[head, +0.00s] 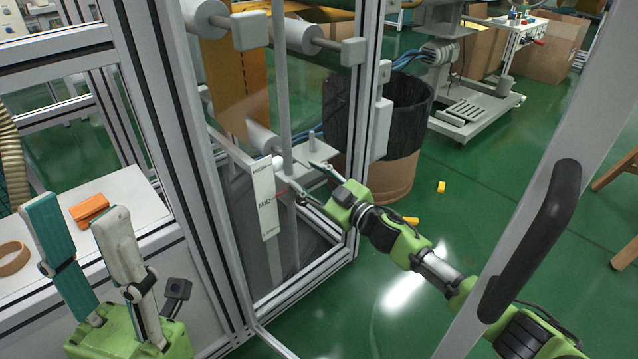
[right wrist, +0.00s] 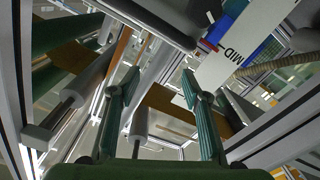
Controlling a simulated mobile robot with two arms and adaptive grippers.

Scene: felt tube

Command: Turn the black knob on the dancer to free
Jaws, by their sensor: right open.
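The dancer's white scale plate (head: 264,205), marked HIGH and MID, hangs inside the machine frame. It shows at the upper right of the right wrist view (right wrist: 222,68). My right gripper (head: 295,174) reaches into the frame beside the plate, near a grey bar with an upright peg. In the right wrist view its two green fingers (right wrist: 160,78) are apart with nothing between them. My left gripper (head: 78,212) is open and empty at the lower left, outside the frame.
Grey rollers (head: 290,35) and aluminium posts stand close around my right gripper. An open door with a black handle (head: 535,235) is at the right. A lined bin (head: 405,105) stands behind. A white table at left holds an orange block (head: 90,210) and a tape ring (head: 13,257).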

